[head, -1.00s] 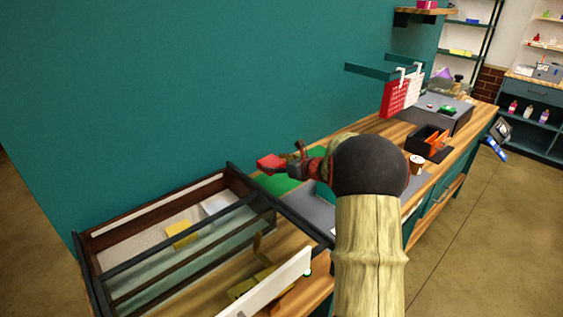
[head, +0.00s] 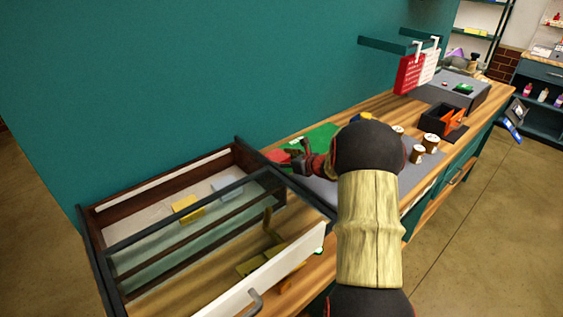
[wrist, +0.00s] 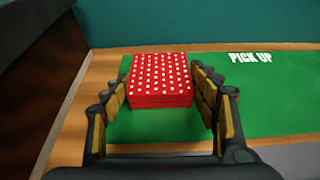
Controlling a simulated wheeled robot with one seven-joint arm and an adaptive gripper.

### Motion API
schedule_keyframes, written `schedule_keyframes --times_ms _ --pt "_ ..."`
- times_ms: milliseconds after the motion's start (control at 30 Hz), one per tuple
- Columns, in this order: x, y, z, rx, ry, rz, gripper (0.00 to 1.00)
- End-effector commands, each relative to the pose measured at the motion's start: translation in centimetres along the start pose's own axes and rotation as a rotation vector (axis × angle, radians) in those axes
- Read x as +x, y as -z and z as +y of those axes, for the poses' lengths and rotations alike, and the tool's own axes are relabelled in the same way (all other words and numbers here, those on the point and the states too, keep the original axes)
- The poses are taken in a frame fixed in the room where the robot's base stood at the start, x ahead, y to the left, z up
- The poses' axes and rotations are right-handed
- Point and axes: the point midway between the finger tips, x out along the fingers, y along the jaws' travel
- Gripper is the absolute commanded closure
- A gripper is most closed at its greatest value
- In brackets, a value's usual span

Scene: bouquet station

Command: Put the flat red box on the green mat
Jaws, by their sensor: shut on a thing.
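The flat red box (wrist: 160,76) has white dots on its top and sits between the two fingers of my gripper (wrist: 159,86) in the wrist view. My gripper is shut on it by its left and right sides. The box lies level over the left part of the green mat (wrist: 275,92), which is lettered "PICK UP". I cannot tell whether its underside touches the mat. In the head view the box (head: 277,156) shows small in front of my gripper (head: 289,154), and the mat (head: 319,137) is partly hidden by my arm.
A dark-framed open case (head: 103,211) with a yellow item (head: 186,208) stands left of the mat. The teal wall (head: 190,85) rises behind. Brown jars (head: 430,142) and a dark box with orange inside (head: 440,121) stand farther right. The mat's right part is clear in the wrist view.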

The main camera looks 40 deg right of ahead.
Motion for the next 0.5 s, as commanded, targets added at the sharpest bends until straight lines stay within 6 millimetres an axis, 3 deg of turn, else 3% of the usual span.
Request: schedule_keyframes --times_ms 367,400,500 --pt "0.13 0.18 -0.04 -0.002 0.000 -0.003 0.69" --pt "0.11 0.17 -0.02 -0.002 0.000 -0.002 0.38" --pt "0.09 0.12 -0.02 -0.002 0.000 -0.002 0.33"
